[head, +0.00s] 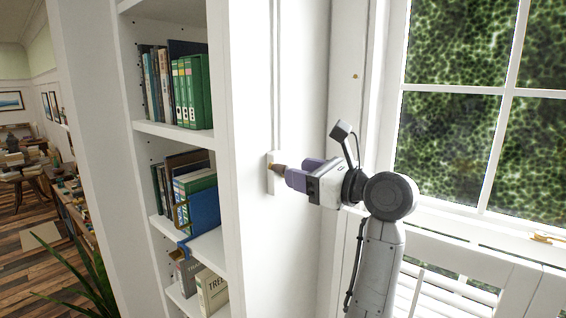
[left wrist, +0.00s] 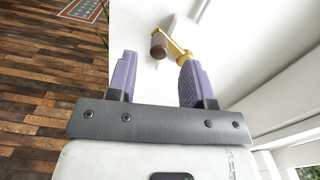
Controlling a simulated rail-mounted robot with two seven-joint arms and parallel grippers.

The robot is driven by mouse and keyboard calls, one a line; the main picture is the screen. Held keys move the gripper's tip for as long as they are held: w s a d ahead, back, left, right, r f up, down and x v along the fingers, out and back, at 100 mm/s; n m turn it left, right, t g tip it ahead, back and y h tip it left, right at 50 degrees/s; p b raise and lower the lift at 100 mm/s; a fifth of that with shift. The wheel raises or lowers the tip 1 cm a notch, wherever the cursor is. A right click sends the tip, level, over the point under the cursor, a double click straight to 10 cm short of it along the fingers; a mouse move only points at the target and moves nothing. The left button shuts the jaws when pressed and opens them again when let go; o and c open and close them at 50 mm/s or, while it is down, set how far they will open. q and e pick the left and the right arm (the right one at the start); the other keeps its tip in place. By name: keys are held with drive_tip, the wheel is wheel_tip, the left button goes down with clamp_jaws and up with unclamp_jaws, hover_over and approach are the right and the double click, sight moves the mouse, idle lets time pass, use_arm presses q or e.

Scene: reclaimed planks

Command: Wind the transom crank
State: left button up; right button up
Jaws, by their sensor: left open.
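The transom crank shows in the left wrist view as a brass arm (left wrist: 177,47) with a brown wooden knob (left wrist: 158,46). In the head view the knob (head: 279,169) stands out from a pale mounting plate (head: 271,182) on the white side panel. My left gripper (head: 290,172) is open, with its purple fingers pointing at the crank. In the left wrist view the knob lies in line with the gap between the fingertips (left wrist: 157,62), and the brass arm is close to the right finger. I cannot tell whether they touch. My right gripper is out of view.
A white bookshelf (head: 177,134) with books and binders stands left of the panel. A thin vertical rod (head: 276,80) runs up from the crank plate. A window (head: 470,110) and white slatted shutters (head: 440,290) are at the right. A plant (head: 75,270) is lower left.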

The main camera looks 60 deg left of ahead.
sight(283, 168)
use_arm(q)
drive_tip(key=shift+p+x, duration=0.55)
drive_tip(key=shift+x, duration=2.05)
